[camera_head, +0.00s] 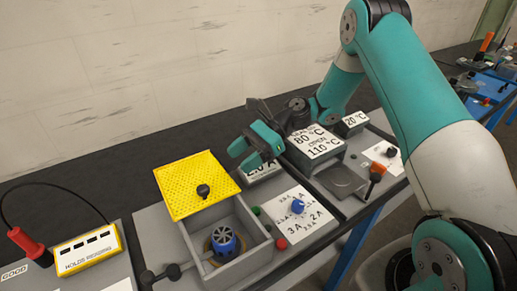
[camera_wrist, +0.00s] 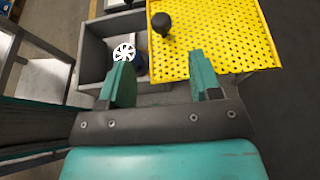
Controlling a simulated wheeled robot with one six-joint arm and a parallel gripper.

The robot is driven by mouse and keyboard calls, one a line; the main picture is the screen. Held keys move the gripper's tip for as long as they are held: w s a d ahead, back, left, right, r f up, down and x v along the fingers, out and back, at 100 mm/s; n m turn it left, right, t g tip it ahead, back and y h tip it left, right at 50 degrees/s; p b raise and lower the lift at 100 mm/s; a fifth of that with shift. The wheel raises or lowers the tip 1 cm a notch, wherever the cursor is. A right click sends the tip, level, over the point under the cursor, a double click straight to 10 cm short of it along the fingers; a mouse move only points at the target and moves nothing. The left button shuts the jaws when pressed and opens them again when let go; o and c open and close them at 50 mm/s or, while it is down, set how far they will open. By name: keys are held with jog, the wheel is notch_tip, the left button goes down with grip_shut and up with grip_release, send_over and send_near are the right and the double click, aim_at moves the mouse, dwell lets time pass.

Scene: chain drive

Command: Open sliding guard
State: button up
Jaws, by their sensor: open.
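The sliding guard (camera_head: 190,178) is a yellow perforated plate with a black ball knob (camera_head: 203,191) near its front edge. It lies over the rear of a grey box (camera_head: 253,262), whose front part is uncovered. A blue part with a slotted white top (camera_head: 223,240) shows inside the box. In the wrist view the guard (camera_wrist: 225,35) fills the upper right, and its knob (camera_wrist: 161,22) is beyond the fingertips. My gripper (camera_head: 248,155) is open and empty, to the right of the guard and above the bench. Its two teal fingers also show in the wrist view (camera_wrist: 158,75).
Right of the box are a white dial panel with a blue knob (camera_head: 297,207) and a red button (camera_head: 281,243). A grey block labelled 80 °C (camera_head: 318,150) stands behind. A yellow labelled box (camera_head: 88,248) and red handle (camera_head: 24,241) are at left. A black clamp handle (camera_head: 160,276) sits in front.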

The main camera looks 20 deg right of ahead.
jog(key=v, duration=0.5)
jog(key=shift+d+r+b, duration=0.1)
jog(key=shift+d+b, duration=0.15)
jog(key=shift+b, duration=0.05)
jog(key=s+a+r+n+h, duration=0.5)
jog(key=s+a+r+n, duration=0.5)
jog(key=n, duration=0.3)
jog(key=s+d+r+n+t+h, duration=0.2)
jog(key=s+n+h, duration=0.2)
jog(key=s+n, duration=0.6)
jog(key=s, duration=0.5)
jog(key=shift+d+r, duration=0.15)
jog(key=shift+d, duration=0.1)
jog(key=shift+c, duration=0.5)
